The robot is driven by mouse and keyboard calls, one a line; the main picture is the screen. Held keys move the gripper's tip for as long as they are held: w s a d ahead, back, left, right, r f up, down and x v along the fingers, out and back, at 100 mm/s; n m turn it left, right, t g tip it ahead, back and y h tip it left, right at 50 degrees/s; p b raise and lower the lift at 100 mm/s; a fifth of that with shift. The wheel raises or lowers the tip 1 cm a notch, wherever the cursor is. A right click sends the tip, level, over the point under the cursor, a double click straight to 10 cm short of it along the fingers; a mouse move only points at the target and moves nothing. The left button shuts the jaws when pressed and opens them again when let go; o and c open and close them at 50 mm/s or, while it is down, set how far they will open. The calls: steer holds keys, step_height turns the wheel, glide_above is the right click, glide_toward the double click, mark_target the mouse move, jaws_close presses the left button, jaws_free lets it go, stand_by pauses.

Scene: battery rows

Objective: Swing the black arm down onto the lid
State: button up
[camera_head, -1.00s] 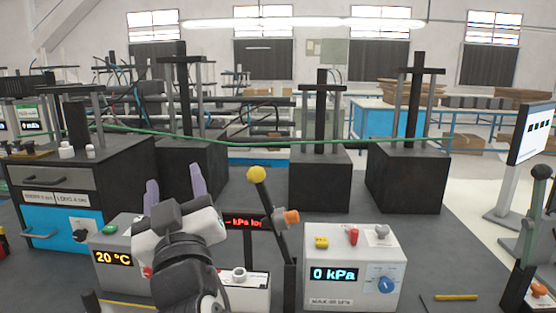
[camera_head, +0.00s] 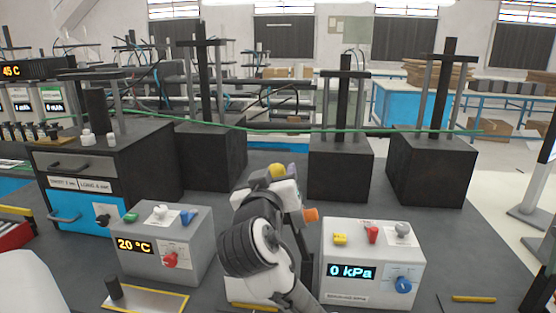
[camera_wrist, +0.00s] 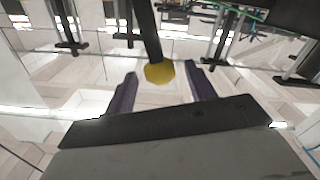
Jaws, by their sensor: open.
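The black arm (camera_wrist: 148,35) is a dark bar ending in a yellow ball knob (camera_wrist: 159,72). In the wrist view the knob lies between the two purple-grey fingers of my gripper (camera_wrist: 158,82), which are spread with a gap on both sides. In the head view my gripper (camera_head: 275,180) covers most of the black arm, and only the top of the yellow knob (camera_head: 277,168) shows beyond it. I cannot tell if the fingers touch the knob. The lid cannot be made out; my arm hides the area around the arm's base.
A grey box reading 0 kPa (camera_head: 376,265) stands close on the right of my arm. A grey box reading 20 °C (camera_head: 160,245) stands on the left. Large black blocks (camera_head: 341,172) with posts stand behind. A yellow-edged plate (camera_head: 160,302) lies at the front left.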

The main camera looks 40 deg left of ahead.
steer(key=shift+p+x, duration=0.65)
steer(key=shift+x, duration=2)
jaws_close()
